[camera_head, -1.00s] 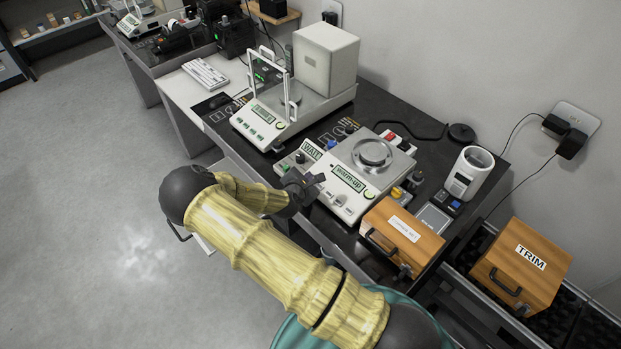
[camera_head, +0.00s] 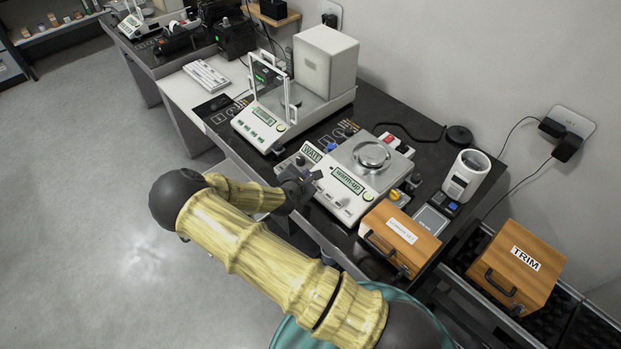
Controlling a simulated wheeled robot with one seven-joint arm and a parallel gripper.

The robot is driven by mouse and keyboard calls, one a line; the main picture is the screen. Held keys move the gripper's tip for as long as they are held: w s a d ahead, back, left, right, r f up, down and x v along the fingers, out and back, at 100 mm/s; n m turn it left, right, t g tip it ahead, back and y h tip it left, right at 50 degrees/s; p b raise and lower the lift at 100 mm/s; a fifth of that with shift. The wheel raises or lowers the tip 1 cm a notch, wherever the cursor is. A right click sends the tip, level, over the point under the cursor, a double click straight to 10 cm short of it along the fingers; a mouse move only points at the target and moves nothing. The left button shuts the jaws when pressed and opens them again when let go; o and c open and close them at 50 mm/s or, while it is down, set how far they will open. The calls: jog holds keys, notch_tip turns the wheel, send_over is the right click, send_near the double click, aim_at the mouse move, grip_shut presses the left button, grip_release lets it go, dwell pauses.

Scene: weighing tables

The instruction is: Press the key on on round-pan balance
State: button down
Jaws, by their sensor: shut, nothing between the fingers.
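The round-pan balance (camera_head: 365,203) is a pale box with a round metal pan (camera_head: 371,156) on top. Its green display (camera_head: 347,180) reads "warm-up". Small keys (camera_head: 341,203) lie on its sloped front panel; their labels are too small to read. My gripper (camera_head: 314,178) is shut and empty, at the left front of this balance, by the left end of the display. It partly hides the left part of the front panel. I cannot tell whether the fingertips touch the panel.
A draft-shield balance (camera_head: 257,137) with a lit display stands to the left. A small "WAIT" sign (camera_head: 311,152) stands between the balances. A wooden box (camera_head: 401,236) is close on the right, and a white cylinder (camera_head: 466,176) stands behind it. A "TRIM" box (camera_head: 518,262) is further right.

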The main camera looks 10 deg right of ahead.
jog(key=r, duration=0.1)
jog(key=r+p, duration=0.1)
jog(key=shift+s+a+r, duration=0.2)
jog(key=shift+a+r, duration=0.1)
jog(key=shift+a, duration=0.05)
dwell(0.6)
jog(key=s+d+r+m+g+y, duration=0.2)
jog(key=s+r+m+g+y, duration=0.4)
jog(key=s+r+m, duration=1.5)
jog(key=s+m+g, duration=0.1)
jog(key=s+m, duration=0.1)
jog(key=s, duration=0.2)
jog(key=shift+d+r+g, duration=0.15)
jog(key=shift+d+g, duration=0.15)
jog(key=shift+d, duration=0.1)
dwell(1.1)
